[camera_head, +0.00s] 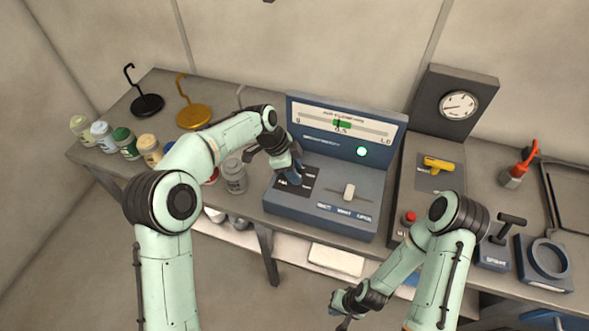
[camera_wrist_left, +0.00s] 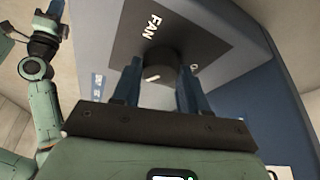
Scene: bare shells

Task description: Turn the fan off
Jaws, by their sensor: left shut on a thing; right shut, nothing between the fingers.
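The fan knob (camera_wrist_left: 158,68) is a dark round knob with a light mark, on a black plate labelled FAN (camera_wrist_left: 152,26) in the left wrist view. My left gripper (camera_wrist_left: 160,82) has its two blue fingers on either side of the knob and is shut on it. In the head view my left gripper (camera_head: 295,176) reaches down onto the left part of the blue-grey console (camera_head: 335,205) and hides the knob. My right gripper (camera_head: 343,324) is shut and empty, low at the bottom edge, away from the console.
The console has a slider (camera_head: 349,191), a lit green lamp (camera_head: 362,151) and a scale display (camera_head: 345,122). To its right are a yellow handle (camera_head: 438,164), a red button (camera_head: 409,217) and a dial gauge (camera_head: 458,105). Several jars (camera_head: 125,142) stand left on the bench.

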